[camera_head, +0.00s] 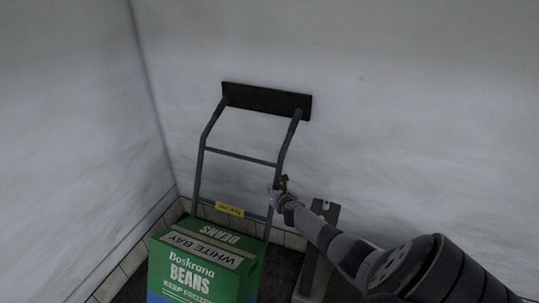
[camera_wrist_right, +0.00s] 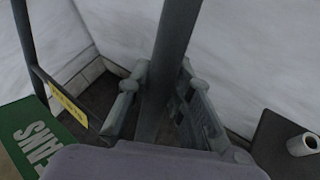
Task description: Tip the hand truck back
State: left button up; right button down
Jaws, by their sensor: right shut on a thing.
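The hand truck (camera_head: 240,157) stands upright near the wall in a corner, with a dark grey tube frame and a black plate (camera_head: 267,100) across its top. A green box of frozen beans (camera_head: 200,262) sits in front of its lower frame. My right gripper (camera_head: 280,190) is shut on the truck's right upright tube. In the right wrist view the tube (camera_wrist_right: 172,50) runs between the fingers of my right gripper (camera_wrist_right: 155,105). The truck's base and wheels are hidden. My left gripper is not in view.
A grey metal post with a flat plate (camera_head: 325,210) stands just right of the truck. White walls (camera_head: 420,110) close off the back and left, with a tiled strip (camera_head: 128,262) along their foot. The dark floor shows only in small patches.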

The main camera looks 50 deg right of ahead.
jog(key=shift+s+d+r, duration=0.1)
jog(key=shift+d, duration=0.4)
jog(key=c, duration=1.8)
grip_release()
jog(key=o, duration=0.4)
jog(key=shift+d+f, duration=0.25)
jog(key=shift+f, duration=0.2)
jog(key=shift+a, duration=0.15)
jog(key=shift+a+r, duration=0.1)
jog(key=shift+r, duration=0.05)
jog(key=shift+s+a+r, duration=0.1)
jog(key=shift+s+r, duration=0.1)
jog(key=shift+r, duration=0.05)
jog(key=v, duration=1.1)
jog(key=shift+a, duration=0.1)
jog(key=shift+f, duration=0.1)
